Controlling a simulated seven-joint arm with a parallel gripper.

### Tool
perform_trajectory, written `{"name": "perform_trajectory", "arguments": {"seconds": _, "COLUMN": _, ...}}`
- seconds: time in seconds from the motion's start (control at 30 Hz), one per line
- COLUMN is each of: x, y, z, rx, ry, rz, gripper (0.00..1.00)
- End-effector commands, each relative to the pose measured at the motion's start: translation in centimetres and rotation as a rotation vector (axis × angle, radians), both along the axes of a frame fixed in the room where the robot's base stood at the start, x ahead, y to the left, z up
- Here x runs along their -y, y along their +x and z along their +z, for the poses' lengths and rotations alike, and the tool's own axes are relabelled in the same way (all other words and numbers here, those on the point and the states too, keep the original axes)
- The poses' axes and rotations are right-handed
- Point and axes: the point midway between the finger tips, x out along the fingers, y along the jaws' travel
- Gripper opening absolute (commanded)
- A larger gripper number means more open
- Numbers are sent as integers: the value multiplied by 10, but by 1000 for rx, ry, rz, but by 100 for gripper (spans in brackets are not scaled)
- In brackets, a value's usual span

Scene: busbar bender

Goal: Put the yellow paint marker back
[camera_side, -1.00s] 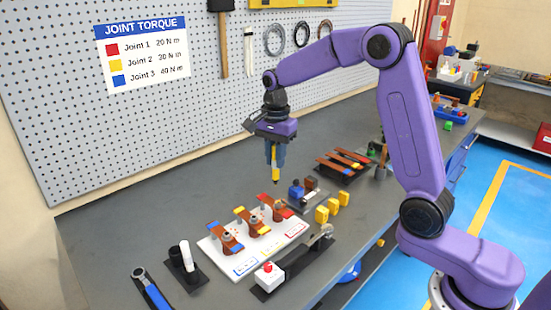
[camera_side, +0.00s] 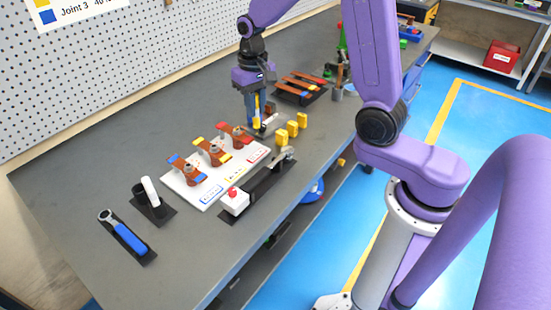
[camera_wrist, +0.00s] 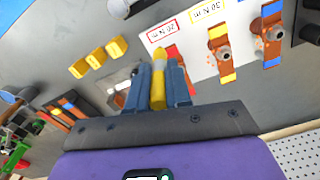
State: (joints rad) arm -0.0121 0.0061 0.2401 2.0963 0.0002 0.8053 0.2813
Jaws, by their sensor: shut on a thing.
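My gripper (camera_side: 257,124) is shut on the yellow paint marker (camera_side: 257,108), which points downward between the blue-grey fingers. The wrist view shows the yellow marker (camera_wrist: 159,88) between both fingers, with a pale band near its yellow end. In the side view, the gripper is low over the bench, just behind the red-tabbed end of the white board. A small grey plate (camera_wrist: 118,84) lies beside the fingers in the wrist view. The gripper largely covers this area in the side view, so I cannot tell whether the marker touches anything.
The white board (camera_side: 208,197) carries several copper bars with coloured ends. Yellow blocks (camera_side: 281,137) stand to the right. A rack of copper bars (camera_side: 300,88) is behind. A wrench (camera_side: 122,234) lies at the front left. The bench's left rear is clear.

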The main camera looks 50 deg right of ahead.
Motion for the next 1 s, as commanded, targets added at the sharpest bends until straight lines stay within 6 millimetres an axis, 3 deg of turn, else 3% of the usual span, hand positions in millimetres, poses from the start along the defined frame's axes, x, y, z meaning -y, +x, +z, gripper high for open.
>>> {"name": "perform_trajectory", "arguments": {"seconds": 0.3, "x": 4, "y": -20, "z": -11, "rx": 0, "ry": 0, "rz": 257, "gripper": 0}}
{"name": "perform_trajectory", "arguments": {"seconds": 0.63, "x": -1, "y": -19, "z": -11, "rx": 1, "ry": 0, "rz": 257, "gripper": 0}}
{"name": "perform_trajectory", "arguments": {"seconds": 0.77, "x": -14, "y": -12, "z": -7, "rx": 2, "ry": -1, "rz": 180, "gripper": 0}}
{"name": "perform_trajectory", "arguments": {"seconds": 1.0, "x": -60, "y": 4, "z": 4, "rx": 1, "ry": 1, "rz": -80, "gripper": 0}}
